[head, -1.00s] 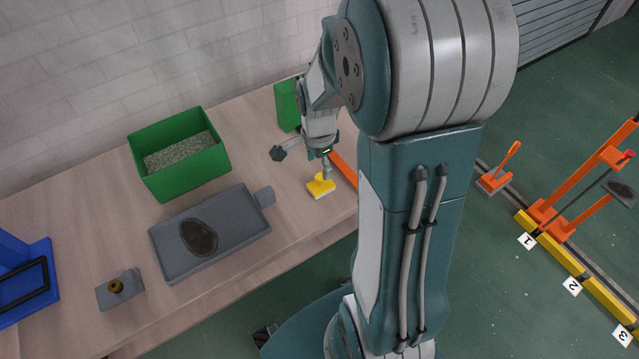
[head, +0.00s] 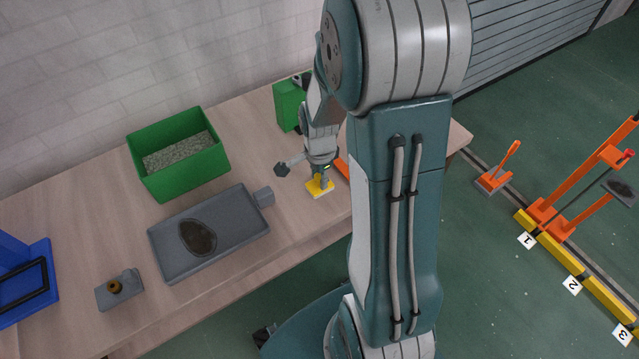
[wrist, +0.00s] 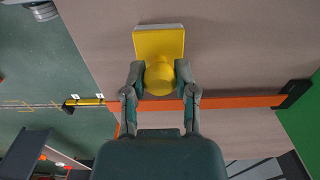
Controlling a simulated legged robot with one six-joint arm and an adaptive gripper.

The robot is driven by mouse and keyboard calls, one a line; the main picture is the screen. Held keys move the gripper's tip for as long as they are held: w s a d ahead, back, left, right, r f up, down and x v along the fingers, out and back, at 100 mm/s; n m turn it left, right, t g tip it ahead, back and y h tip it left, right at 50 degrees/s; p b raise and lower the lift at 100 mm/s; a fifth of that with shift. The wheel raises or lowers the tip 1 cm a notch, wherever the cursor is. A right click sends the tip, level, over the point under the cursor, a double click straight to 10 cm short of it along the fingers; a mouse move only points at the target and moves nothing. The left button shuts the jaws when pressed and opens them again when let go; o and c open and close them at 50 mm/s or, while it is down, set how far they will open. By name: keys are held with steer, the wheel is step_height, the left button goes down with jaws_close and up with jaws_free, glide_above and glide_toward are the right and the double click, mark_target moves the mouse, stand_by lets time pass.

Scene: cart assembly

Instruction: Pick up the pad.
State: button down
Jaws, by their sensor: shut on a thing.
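The pad is a small yellow block with a rounded yellow knob and a pale edge. The pad (head: 320,190) rests on the wooden table near its front edge in the head view. In the wrist view the pad (wrist: 158,42) lies straight ahead, its flat plate beyond the knob. My gripper (wrist: 160,80) has one finger on each side of the knob and is shut on it. In the head view my gripper (head: 321,178) is directly over the pad and hides part of it.
An orange bar (wrist: 235,102) lies on the table close to the pad, under my fingers in the wrist view. A grey tray (head: 165,250) with a dark patch, a green bin (head: 180,180) of grit and a green box (head: 287,106) stand nearby. Bare table (head: 75,215) lies left.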

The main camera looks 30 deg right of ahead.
step_height(320, 180, up, 3)
steer(key=d+r, duration=1)
steer(key=d, duration=0.4)
steer(key=shift+s, duration=0.25)
